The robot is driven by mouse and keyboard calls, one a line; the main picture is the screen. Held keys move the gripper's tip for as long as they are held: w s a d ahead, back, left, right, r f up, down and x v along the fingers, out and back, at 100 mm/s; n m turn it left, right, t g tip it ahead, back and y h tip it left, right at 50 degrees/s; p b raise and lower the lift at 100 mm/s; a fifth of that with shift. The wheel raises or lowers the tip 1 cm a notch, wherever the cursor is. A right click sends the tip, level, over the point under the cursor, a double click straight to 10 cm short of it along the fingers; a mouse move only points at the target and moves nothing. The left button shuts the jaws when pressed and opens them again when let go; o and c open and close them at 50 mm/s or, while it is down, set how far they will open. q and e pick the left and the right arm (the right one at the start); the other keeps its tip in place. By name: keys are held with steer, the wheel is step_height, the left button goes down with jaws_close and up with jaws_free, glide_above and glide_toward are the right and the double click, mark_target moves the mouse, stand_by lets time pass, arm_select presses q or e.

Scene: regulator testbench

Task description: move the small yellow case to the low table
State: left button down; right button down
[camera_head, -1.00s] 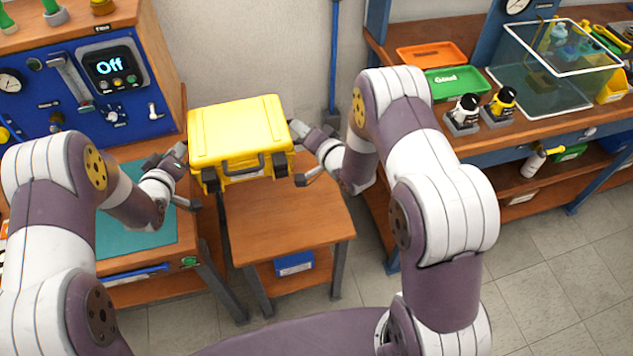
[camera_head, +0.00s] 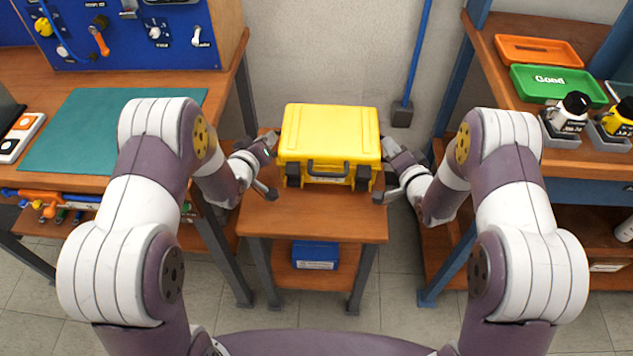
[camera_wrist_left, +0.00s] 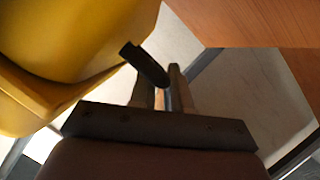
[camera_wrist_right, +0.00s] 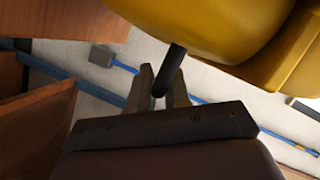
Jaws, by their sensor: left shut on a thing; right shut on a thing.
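My left gripper (camera_head: 268,165) is shut on a dark side handle (camera_wrist_left: 145,64) at the case's left. My right gripper (camera_head: 390,172) is shut on the dark side handle (camera_wrist_right: 170,68) at its right. The case body also shows in the left wrist view (camera_wrist_left: 60,45) and the right wrist view (camera_wrist_right: 215,25).
A blue box (camera_head: 315,254) sits on the low table's lower shelf. A workbench with a teal mat (camera_head: 75,135) stands at left. A shelf bench with an orange tray (camera_head: 538,50) and a green tray (camera_head: 555,84) stands at right. The low table's front top is bare.

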arm_select(q)
steer(key=shift+a+r, duration=0.1)
arm_select(e)
steer(key=shift+r, duration=0.1)
